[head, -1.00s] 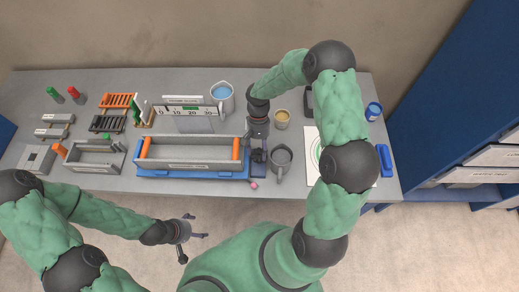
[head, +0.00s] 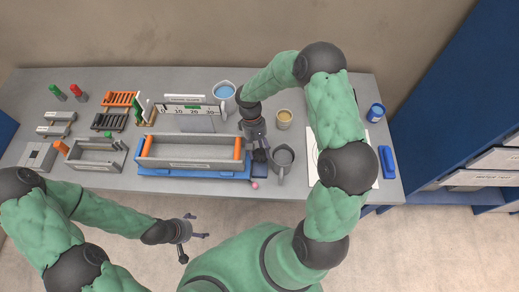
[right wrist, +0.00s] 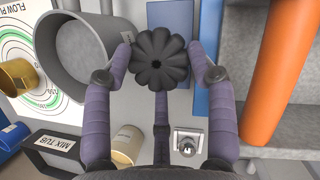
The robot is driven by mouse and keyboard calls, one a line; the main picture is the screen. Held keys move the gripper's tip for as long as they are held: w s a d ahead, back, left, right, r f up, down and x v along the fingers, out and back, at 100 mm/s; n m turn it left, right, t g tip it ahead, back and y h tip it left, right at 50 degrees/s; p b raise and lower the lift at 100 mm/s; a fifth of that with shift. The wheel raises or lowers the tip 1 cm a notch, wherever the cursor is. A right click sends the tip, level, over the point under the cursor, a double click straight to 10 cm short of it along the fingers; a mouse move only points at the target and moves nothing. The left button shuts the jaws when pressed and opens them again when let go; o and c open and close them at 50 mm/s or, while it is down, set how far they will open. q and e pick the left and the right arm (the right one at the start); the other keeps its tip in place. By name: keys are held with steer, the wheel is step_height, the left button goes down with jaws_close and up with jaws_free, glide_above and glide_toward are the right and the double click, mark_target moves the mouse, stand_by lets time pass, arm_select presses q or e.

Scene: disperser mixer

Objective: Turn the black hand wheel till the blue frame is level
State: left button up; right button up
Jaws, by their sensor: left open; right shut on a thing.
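The black lobed hand wheel (right wrist: 161,58) is between the fingers of my right gripper (right wrist: 161,70) in the right wrist view. My right gripper (head: 259,148) is shut on it at the right end of the blue frame (head: 195,174), and mostly hides the wheel in the head view. The blue frame lies under a long grey trough (head: 190,147) with orange ends. I cannot tell from above whether it is level. A scale board (head: 190,109) marked 0 to 30 with a green patch stands behind the trough. My left gripper (head: 195,238) is open and empty in front of the table.
A grey mug (head: 282,160) stands close to the right of my right gripper. A yellow-filled cup (head: 284,119) and a jug of blue liquid (head: 224,93) stand behind it. A smaller grey tray (head: 96,155) is left of the trough. The floor before the table is clear.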

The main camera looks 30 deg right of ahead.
steer(key=shift+s+a+f, duration=0.15)
steer(key=shift+s+f, duration=0.15)
steer(key=shift+f, duration=0.05)
steer(key=o, duration=0.9)
steer(key=shift+o, duration=1.2)
steer(key=shift+w, duration=0.25)
steer(key=shift+r, duration=0.15)
